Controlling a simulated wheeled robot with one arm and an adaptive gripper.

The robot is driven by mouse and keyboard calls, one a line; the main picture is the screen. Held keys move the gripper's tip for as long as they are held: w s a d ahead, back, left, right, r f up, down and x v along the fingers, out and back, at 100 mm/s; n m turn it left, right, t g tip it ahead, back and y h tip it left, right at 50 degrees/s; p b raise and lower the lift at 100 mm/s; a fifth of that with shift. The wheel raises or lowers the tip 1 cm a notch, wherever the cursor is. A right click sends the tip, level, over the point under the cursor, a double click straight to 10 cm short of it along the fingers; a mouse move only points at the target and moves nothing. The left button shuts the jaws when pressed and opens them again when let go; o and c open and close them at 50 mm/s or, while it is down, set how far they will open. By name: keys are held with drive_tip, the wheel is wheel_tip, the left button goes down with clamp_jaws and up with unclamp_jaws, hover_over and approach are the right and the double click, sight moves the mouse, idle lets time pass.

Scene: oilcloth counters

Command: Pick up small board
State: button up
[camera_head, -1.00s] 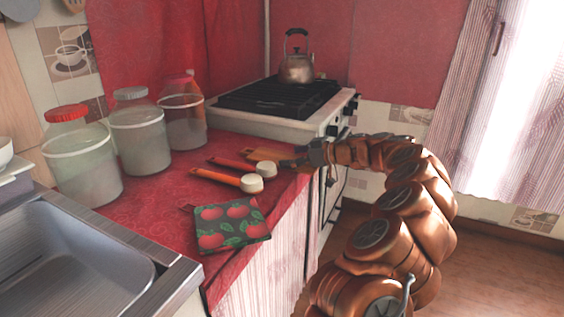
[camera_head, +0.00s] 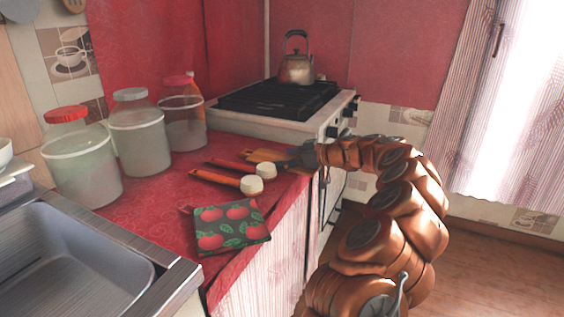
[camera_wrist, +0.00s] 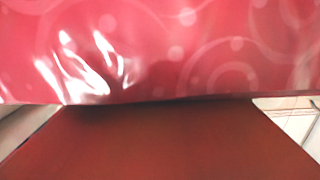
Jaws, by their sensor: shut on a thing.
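The small board (camera_head: 262,155) is a flat orange-brown wooden piece at the far end of the red counter, near the stove. My gripper (camera_head: 288,159) reaches in from the right and is shut on the board's near right end. The fingers cover that end, so part of the board is hidden. In the wrist view a flat reddish-brown surface, seemingly the board (camera_wrist: 160,145), fills the lower part very close up. The fingertips cannot be made out there. I cannot tell whether the board is clear of the counter.
Two orange-handled utensils (camera_head: 228,179) with pale heads lie just in front of the board. Several lidded jars (camera_head: 140,140) stand at left. The stove (camera_head: 275,122) with a kettle (camera_head: 297,69) is behind. A sink (camera_head: 70,250) is front left.

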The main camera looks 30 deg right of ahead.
wheel_tip(320, 180, up, 10)
drive_tip(key=p, duration=0.1)
drive_tip(key=shift+p, duration=0.3)
idle(1.5)
